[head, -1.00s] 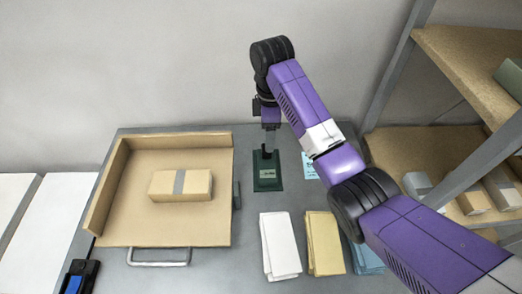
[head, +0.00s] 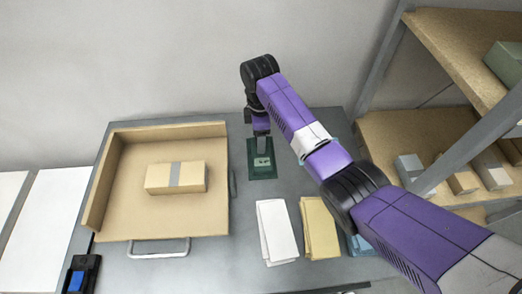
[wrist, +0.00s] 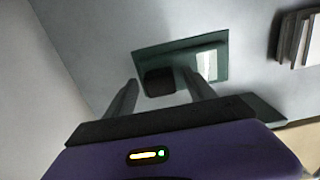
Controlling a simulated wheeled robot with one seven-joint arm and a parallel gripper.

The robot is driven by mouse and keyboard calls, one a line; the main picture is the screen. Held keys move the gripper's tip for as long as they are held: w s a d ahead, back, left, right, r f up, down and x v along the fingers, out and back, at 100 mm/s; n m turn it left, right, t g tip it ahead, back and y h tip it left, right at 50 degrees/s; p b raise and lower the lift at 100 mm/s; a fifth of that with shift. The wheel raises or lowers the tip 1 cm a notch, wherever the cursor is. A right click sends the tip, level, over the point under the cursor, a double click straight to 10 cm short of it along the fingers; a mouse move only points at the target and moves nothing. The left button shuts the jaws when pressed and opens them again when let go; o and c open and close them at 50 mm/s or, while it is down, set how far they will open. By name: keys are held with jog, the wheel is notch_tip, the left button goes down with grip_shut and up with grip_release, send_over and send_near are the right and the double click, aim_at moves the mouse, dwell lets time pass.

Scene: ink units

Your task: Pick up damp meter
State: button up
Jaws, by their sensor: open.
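In the wrist view a dark block (wrist: 160,82), which I take to be the damp meter, is on a green mat (wrist: 218,44) with a pale label (wrist: 207,65). My gripper (wrist: 161,80) is open, its two fingers on either side of the block in this view; I cannot tell if they touch it. In the head view my gripper (head: 261,147) points down over the back part of the green mat (head: 262,173), with the label (head: 262,161) just in front. There the gripper hides the block.
A tan tray (head: 215,215) with a taped carton (head: 176,178) stands to the left. White (head: 278,231) and yellow (head: 319,228) folded stacks lie in front. A black-and-blue device (head: 82,275) is at the front left. A shelf (head: 440,140) rises at the right, near my arm.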

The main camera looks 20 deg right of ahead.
jog(key=shift+c, duration=0.2)
grip_shut()
jog(key=shift+r, duration=0.1)
